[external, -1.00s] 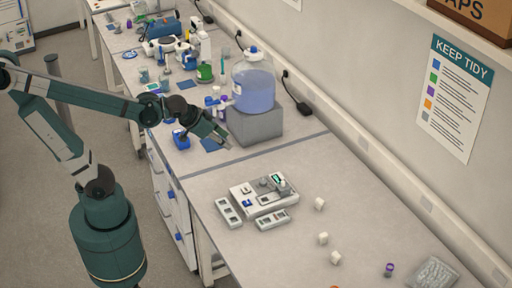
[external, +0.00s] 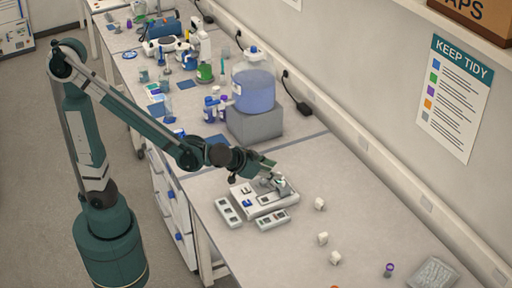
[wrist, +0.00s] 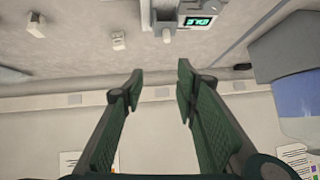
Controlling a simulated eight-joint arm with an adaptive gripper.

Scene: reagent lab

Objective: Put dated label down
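I cannot make out a dated label in either view. My gripper (external: 272,170) is above the back of a white bench device (external: 262,200). In the wrist view my gripper (wrist: 159,76) has its two green fingers apart, with nothing visible between them. Past the fingertips, the device's display (wrist: 199,21) glows green at the top of the picture. In the external view my fingers partly cover the device's back part.
Small white blocks (external: 320,204) lie right of the device. A purple-capped vial (external: 388,270) and a clear bag (external: 433,273) lie at the front right. A blue-filled carboy (external: 253,88) stands on a grey block (external: 255,122) behind. The bench between device and wall is mostly clear.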

